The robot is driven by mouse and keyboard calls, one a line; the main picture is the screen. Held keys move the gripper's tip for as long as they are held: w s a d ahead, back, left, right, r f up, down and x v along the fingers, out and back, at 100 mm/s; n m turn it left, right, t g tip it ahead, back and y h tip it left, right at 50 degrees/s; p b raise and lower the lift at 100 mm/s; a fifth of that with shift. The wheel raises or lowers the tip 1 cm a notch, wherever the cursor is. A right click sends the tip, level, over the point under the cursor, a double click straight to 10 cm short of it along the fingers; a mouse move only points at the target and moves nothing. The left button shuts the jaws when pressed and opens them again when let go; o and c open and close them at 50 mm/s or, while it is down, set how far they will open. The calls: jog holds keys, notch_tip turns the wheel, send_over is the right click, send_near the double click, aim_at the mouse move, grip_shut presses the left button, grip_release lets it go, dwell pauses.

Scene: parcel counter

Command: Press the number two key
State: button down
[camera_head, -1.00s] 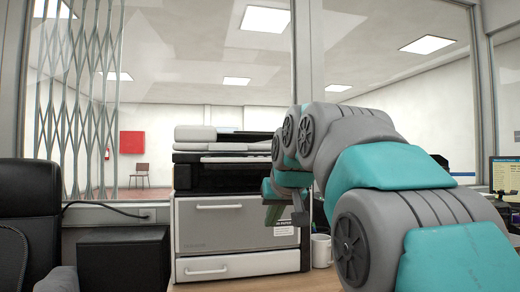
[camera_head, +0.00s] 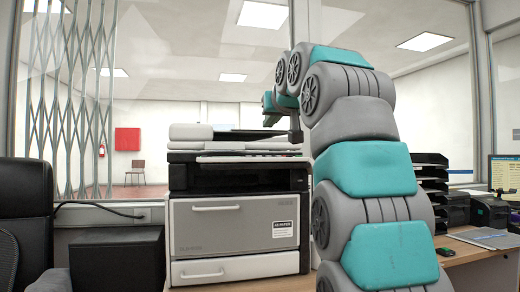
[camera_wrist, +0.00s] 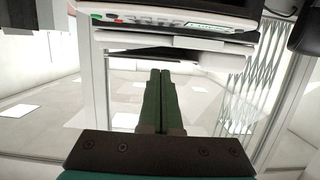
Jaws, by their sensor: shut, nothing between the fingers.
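The grey, black and white copier (camera_head: 235,225) stands on the counter in the middle of the head view. Its control panel (camera_head: 250,157) runs along the front of the top part; the panel (camera_wrist: 180,24) also shows at the top of the wrist view, with small green and red marks. Single keys are too small to read, so I cannot tell which is the number two. My gripper (camera_wrist: 158,75) has its two green fingers together and empty. In the head view my gripper (camera_head: 270,118) appears above the panel's right part; touching is not visible.
A black paper tray stack (camera_head: 430,185) and a monitor (camera_head: 505,172) stand at the right. A black chair (camera_head: 30,215) and a dark box (camera_head: 115,260) are at the left. Glass panes stand behind the copier.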

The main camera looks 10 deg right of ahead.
dwell(0.3)
jog(key=p, duration=0.3)
send_over(260, 158)
notch_tip(260, 158, down, 2)
jog(key=shift+w+d+f, duration=0.1)
jog(key=shift+w+d, duration=0.05)
jog(key=shift+w+f+b, duration=0.25)
jog(key=shift+f+b, duration=1.9)
jog(key=shift+b, duration=0.05)
